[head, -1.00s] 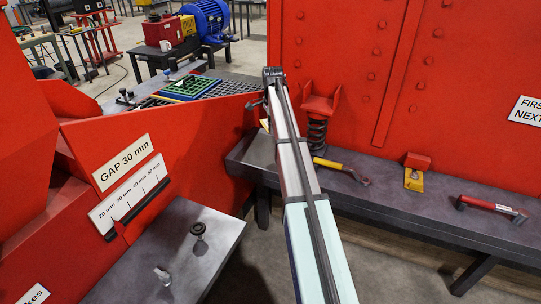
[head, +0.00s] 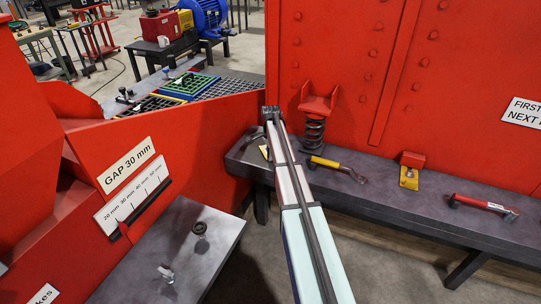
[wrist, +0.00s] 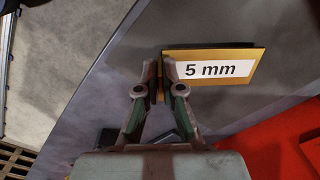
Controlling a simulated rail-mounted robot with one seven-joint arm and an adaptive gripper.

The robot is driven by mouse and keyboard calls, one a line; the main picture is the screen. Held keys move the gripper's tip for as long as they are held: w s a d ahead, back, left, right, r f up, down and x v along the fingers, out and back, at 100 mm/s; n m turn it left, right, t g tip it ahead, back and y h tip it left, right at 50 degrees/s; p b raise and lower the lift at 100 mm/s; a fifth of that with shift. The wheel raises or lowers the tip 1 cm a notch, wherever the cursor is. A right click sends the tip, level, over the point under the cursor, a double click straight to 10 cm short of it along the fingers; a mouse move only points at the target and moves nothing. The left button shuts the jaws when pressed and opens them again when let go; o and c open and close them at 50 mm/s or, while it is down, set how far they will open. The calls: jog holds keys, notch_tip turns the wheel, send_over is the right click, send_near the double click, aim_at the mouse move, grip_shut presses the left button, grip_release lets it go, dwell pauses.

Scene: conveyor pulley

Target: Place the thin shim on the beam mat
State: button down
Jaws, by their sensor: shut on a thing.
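The thin shim (wrist: 208,71) is a flat gold plate with a white "5 mm" label. In the wrist view my gripper (wrist: 160,73) is shut on its left end, and the rest sticks out to the right. The shim is just over a grey surface with a dark shadow beside it; I cannot tell whether it touches. In the head view my gripper (head: 270,112) is over the left end of the grey bench, with a bit of yellow showing below it. I cannot make out which surface is the beam mat.
The bench (head: 375,203) carries a spring stand (head: 315,125), a yellow-handled tool (head: 328,163), a red block (head: 412,160) by a yellow plate, and a red-handled tool (head: 484,204). A red wall rises behind. A grey table (head: 175,255) stands at the front left, below the gap scale.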

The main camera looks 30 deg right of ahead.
jog(key=shift+f, duration=0.25)
jog(key=shift+f, duration=0.15)
jog(key=c, duration=1.3)
grip_release()
notch_tip(320, 180, up, 12)
jog(key=b, duration=0.4)
jog(key=shift+s, duration=0.1)
